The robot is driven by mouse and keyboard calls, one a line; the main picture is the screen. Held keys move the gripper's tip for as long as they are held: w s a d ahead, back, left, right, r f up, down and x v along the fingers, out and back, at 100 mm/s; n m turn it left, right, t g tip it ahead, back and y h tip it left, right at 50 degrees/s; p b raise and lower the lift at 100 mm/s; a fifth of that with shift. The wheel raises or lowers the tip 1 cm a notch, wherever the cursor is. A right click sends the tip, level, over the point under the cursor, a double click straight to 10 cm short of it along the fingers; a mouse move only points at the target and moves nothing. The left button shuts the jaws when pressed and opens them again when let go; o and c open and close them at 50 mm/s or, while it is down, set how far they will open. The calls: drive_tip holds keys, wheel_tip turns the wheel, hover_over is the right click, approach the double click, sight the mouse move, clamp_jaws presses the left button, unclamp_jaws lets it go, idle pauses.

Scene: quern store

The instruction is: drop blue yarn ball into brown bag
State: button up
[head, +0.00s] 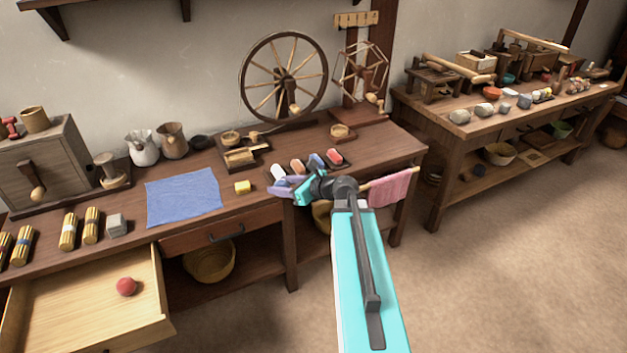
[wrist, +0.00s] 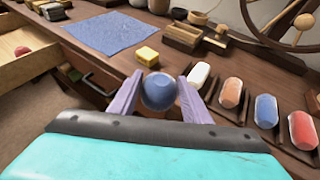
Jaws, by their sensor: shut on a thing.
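My gripper (head: 282,188) is over the front edge of the long wooden bench. In the wrist view, its two lilac fingers (wrist: 159,84) are shut on the blue yarn ball (wrist: 158,93). The ball is held beyond the bench's front edge, close to a small yellow block. In the head view I cannot clearly make out the ball among the fingers. A tan-brown thing (head: 321,217) shows below my gripper, partly hidden by the arm and bench; I cannot tell whether it is the brown bag. No bag shows clearly in the wrist view.
The yellow block (head: 242,187) and a blue cloth (head: 183,198) lie on the bench. Several coloured rolls (wrist: 231,92) sit in a rack beside my gripper. An open drawer (head: 60,300) holds a red ball (head: 126,287). A pink cloth (head: 394,188) hangs at the right.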

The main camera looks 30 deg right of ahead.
drive_tip(key=s+a+r+n+g+y, duration=0.2)
drive_tip(key=a+n+y, duration=0.1)
drive_tip(key=a, duration=0.8)
drive_tip(key=s+a+r+n+g+y, duration=0.2)
drive_tip(key=a+n+y, duration=0.1)
drive_tip(key=a, duration=0.8)
drive_tip(key=shift+r+n+g, duration=0.15)
drive_tip(key=shift+n+g, duration=0.25)
drive_tip(key=shift+a, duration=0.25)
